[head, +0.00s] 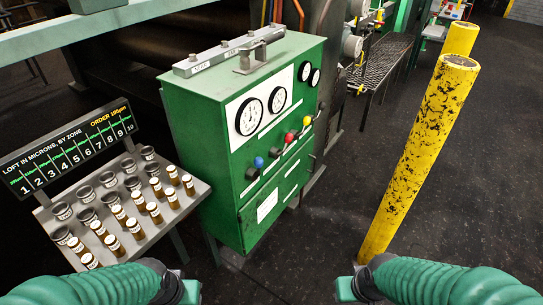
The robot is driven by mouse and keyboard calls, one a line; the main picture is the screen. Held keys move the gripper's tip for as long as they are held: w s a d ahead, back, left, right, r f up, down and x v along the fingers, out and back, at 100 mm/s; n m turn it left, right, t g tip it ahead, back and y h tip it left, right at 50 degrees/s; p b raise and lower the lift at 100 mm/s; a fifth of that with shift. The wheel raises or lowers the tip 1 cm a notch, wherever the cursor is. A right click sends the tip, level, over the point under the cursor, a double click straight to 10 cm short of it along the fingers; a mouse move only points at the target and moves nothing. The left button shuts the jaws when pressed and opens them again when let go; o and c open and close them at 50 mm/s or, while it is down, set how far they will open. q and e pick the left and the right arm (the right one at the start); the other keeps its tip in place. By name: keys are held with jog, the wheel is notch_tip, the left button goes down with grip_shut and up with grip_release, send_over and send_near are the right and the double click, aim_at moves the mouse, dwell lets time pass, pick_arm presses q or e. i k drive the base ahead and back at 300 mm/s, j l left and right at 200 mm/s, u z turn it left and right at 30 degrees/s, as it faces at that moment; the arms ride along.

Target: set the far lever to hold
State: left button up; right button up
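A green control cabinet (228,150) stands in the middle of the head view. Its sloping front face carries three controls in a row: a blue knob (259,162) nearest, a red knob (289,138) in the middle, and a yellow knob (307,121) farthest. Their marks are too small to read, so the setting of the far one cannot be told. My sleeved left arm (110,284) and right arm (430,280) show at the bottom edge, well short of the cabinet. No gripper fingers are visible on either arm.
Round dials (249,116) sit above the knobs. A grey labelled metal bar (229,53) lies on the cabinet top. Left stands a tray (166,227) of small vials under a loft board (68,147). Yellow posts (420,155) stand at right. Dark floor between is clear.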

aim_at(288, 138)
jog(key=i+l, duration=0.2)
jog(key=i, duration=0.3)
jog(key=i+l, duration=0.2)
jog(key=i, duration=0.35)
